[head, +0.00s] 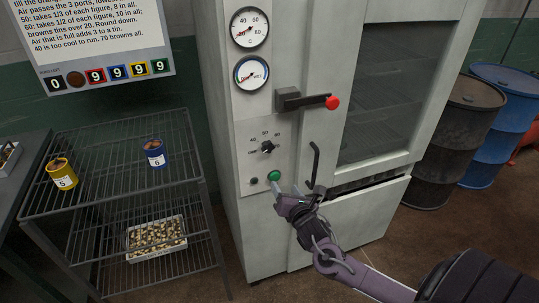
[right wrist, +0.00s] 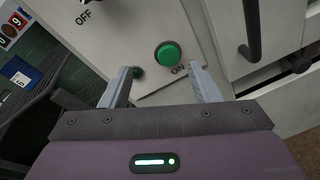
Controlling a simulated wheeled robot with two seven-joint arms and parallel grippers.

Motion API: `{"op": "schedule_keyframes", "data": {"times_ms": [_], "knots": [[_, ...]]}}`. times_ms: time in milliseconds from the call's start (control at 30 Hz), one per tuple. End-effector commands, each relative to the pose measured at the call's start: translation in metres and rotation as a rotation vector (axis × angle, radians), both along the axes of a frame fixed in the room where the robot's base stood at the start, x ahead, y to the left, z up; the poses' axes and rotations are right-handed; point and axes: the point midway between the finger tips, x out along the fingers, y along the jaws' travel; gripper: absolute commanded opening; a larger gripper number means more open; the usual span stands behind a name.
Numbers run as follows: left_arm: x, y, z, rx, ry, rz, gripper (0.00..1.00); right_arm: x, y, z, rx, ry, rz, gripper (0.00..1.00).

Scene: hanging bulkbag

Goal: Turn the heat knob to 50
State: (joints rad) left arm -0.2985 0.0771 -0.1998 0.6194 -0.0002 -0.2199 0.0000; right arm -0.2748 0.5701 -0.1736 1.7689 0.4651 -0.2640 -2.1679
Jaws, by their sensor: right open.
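The heat knob (head: 267,147) is a black pointer knob on the oven's light panel, with the marks 40, 50 and 60 around it. I cannot tell for sure which mark it points at. Below it is a round green button (head: 274,175), which also shows in the right wrist view (right wrist: 168,54) beside the word ON. My right gripper (head: 279,190) is open and empty, just below the green button and lower than the knob. In the right wrist view its two fingers (right wrist: 164,78) stand apart on either side below the button. My left gripper is not in view.
A red-tipped latch (head: 310,101) and a black door handle (head: 314,163) stick out right of the panel. A wire rack (head: 110,170) at left holds a yellow tin (head: 62,173), a blue tin (head: 155,153) and a tray (head: 184,241). Drums stand at right.

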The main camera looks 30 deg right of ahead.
Motion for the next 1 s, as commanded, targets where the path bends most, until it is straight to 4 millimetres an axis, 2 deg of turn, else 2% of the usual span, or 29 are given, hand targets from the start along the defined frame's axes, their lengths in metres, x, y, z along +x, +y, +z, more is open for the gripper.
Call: {"op": "schedule_keyframes", "data": {"times_ms": [33,100,200,300,433,800,1000], "knots": [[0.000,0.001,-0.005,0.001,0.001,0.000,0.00,0.005,0.006,0.026,-0.094,-0.031,0.030,0.56],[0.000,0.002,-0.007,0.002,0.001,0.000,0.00,0.007,0.012,0.057,-0.211,-0.061,0.056,0.56],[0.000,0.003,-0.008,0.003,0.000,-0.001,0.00,0.008,0.019,0.085,-0.319,-0.088,0.074,0.56],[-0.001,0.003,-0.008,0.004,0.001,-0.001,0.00,0.010,0.021,0.097,-0.367,-0.097,0.078,0.56],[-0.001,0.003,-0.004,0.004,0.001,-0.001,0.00,0.022,0.018,0.100,-0.374,-0.099,0.076,0.56],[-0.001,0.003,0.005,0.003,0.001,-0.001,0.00,0.074,0.005,0.099,-0.371,-0.097,0.077,0.56],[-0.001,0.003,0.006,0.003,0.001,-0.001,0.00,0.084,0.003,0.098,-0.371,-0.096,0.079,0.56]]}}
